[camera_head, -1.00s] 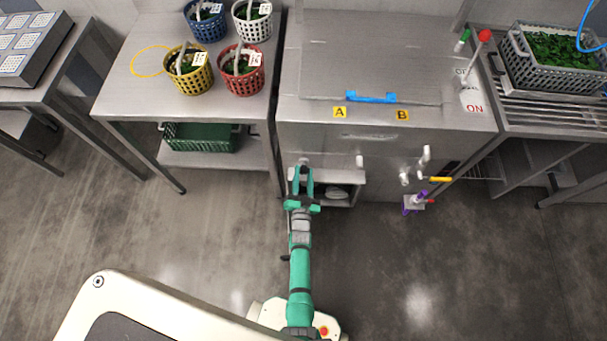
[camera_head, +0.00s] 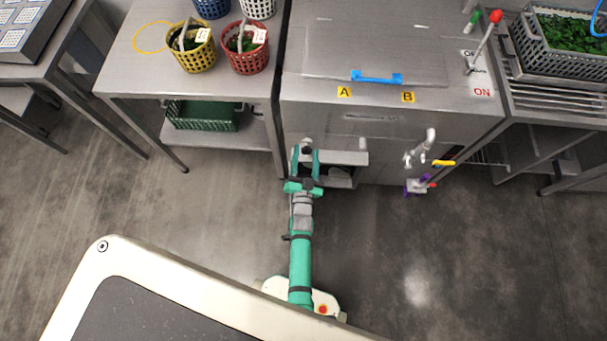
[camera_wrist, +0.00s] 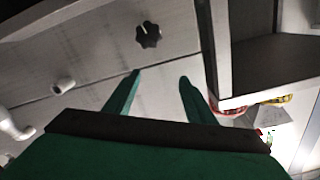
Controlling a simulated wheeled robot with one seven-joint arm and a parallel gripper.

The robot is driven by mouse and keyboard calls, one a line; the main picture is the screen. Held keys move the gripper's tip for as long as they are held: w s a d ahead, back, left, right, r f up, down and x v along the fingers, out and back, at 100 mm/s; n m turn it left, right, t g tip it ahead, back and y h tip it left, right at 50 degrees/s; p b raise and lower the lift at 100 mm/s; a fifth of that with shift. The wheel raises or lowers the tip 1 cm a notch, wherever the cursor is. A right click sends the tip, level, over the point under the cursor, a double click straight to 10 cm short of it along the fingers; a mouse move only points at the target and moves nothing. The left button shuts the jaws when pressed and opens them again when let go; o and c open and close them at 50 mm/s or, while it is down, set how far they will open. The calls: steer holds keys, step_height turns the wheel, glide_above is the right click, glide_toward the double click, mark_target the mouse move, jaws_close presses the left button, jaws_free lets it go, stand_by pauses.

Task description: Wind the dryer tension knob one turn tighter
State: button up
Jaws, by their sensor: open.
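A black lobed knob (camera_wrist: 149,35) with a pale pointer mark sits on a light grey panel (camera_wrist: 100,45) at the top of the wrist view. My gripper (camera_wrist: 160,76) is open, with its two green fingers apart and nothing between them. The fingertips point toward the knob and appear apart from it. In the head view, my gripper (camera_head: 306,157) is low at the front left of the steel machine (camera_head: 330,75). The knob cannot be made out clearly in the head view.
A tap (camera_head: 421,150) with a yellow handle (camera_head: 443,163) is further right. A table with baskets (camera_head: 125,80) stands left. Floor below is clear.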

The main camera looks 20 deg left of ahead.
steer(key=s+d+r, duration=0.3)
steer(key=s+r, duration=0.3)
steer(key=s, duration=0.4)
steer(key=shift+s+r, duration=0.25)
steer(key=shift+s, duration=0.1)
steer(key=n, duration=0.5)
glide_toward(306, 153)
steer(key=x, duration=0.8)
steer(key=shift+w+f, duration=0.2)
steer(key=shift+a, duration=0.1)
steer(key=c, duration=1)
steer(key=shift+c, duration=0.2)
